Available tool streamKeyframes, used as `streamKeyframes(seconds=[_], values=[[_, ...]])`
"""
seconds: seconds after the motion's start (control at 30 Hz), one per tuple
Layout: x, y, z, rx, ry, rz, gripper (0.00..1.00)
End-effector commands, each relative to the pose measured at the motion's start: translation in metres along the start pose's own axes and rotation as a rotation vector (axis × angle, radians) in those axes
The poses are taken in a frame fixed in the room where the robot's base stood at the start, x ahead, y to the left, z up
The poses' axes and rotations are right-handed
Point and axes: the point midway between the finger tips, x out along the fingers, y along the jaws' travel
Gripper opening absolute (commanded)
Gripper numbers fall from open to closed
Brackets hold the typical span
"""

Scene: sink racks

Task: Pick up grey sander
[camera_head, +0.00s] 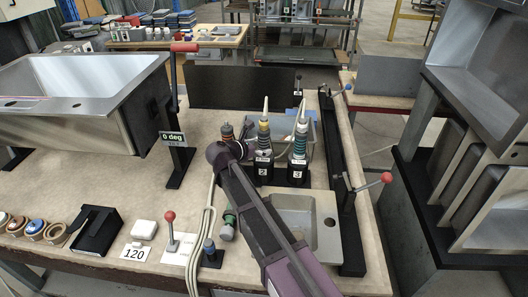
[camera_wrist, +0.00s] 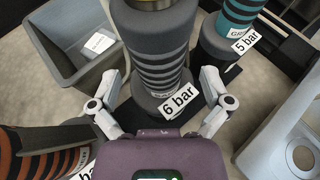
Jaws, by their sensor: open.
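The grey sander (camera_wrist: 155,45) stands upright in the middle of the wrist view. It has dark and light grey bands, a yellowish part at the top edge and a "6 bar" tag at its base. It appears to be the tool above the number 2 stand in the head view (camera_head: 264,134). My gripper (camera_wrist: 160,77) is open, with one finger on each side of the sander's lower part. Whether the fingers touch it I cannot tell. In the head view my arm covers part of the area in front of the sander, and the fingers cannot be made out.
A teal-banded sander (camera_head: 299,140) with a "5 bar" tag stands right of the grey one. An orange-banded sander (camera_wrist: 50,150) is at the left. A grey bin (camera_wrist: 70,45) is close behind. A small sink (camera_head: 325,222) lies at the right, and a steel sink (camera_head: 85,85) stands left.

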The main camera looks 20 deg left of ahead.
Motion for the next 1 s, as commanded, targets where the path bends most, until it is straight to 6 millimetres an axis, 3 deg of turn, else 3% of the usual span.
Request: streamKeyframes(seconds=[0.2,0.77,0.87,1.0], values=[[0.019,0.0,-0.001,0.0,0.0,-0.002,0.99],[0.019,-0.001,0.0,0.0,0.0,-0.001,0.99],[0.019,-0.001,0.0,0.0,0.0,-0.001,0.75],[0.019,-0.001,0.0,0.0,0.0,-0.001,0.33]])
